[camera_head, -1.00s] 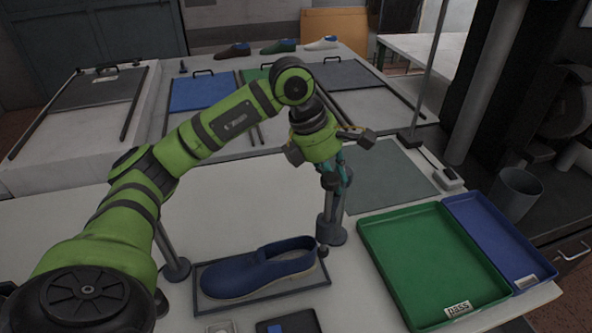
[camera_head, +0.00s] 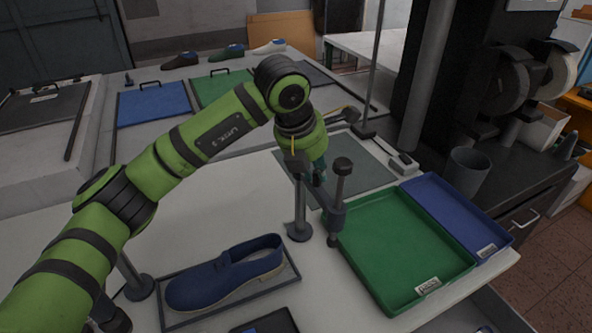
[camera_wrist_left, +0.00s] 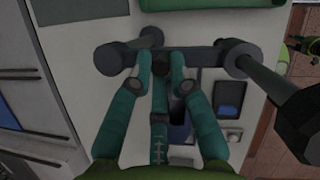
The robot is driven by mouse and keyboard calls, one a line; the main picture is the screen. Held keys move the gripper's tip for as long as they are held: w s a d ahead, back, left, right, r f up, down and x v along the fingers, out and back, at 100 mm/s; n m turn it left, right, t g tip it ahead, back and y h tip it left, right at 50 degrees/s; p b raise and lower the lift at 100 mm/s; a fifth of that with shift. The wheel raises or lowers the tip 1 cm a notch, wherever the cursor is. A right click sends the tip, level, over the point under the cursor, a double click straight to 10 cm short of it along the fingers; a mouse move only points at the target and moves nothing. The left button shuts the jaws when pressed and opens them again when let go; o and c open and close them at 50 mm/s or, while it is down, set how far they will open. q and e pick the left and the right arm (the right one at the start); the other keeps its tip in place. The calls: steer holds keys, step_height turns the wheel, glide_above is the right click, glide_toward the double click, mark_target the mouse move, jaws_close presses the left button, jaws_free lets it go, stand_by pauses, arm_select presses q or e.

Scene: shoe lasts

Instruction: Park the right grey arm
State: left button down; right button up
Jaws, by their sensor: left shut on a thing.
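The right grey arm (camera_head: 322,197) reaches from its upright post (camera_head: 300,222) toward the green tray. Its end carries a vertical spindle with a dark knob (camera_head: 342,165), beside the tray's left wall. My left gripper (camera_head: 318,178) is shut on this grey arm. In the left wrist view, the teal fingers (camera_wrist_left: 161,62) close on the grey bar (camera_wrist_left: 205,55), between its knobbed ends. The fingertips are partly hidden in the head view. A blue shoe (camera_head: 222,276) lies on a dark-framed mat, clear of the arm. My right gripper is not in view.
A green tray (camera_head: 372,292) marked "pass" and a blue tray (camera_head: 487,215) stand to the right. Another grey post (camera_head: 138,287) stands left of the shoe. A grey mat (camera_head: 362,172) lies behind the arm. Shoes and coloured panels are at the back.

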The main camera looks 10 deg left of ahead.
arm_select(q)
steer(key=shift+d+r, duration=0.15)
steer(key=shift+d, duration=0.05)
steer(key=c, duration=1.2)
jaws_free()
steer(key=shift+w, duration=0.1)
steer(key=shift+w+d, duration=0.15)
steer(key=shift+d, duration=0.1)
steer(key=shift+a, duration=0.15)
steer(key=shift+a, duration=0.1)
steer(key=v, duration=1.1)
steer(key=shift+s+r, duration=0.25)
steer(key=shift+r, duration=0.1)
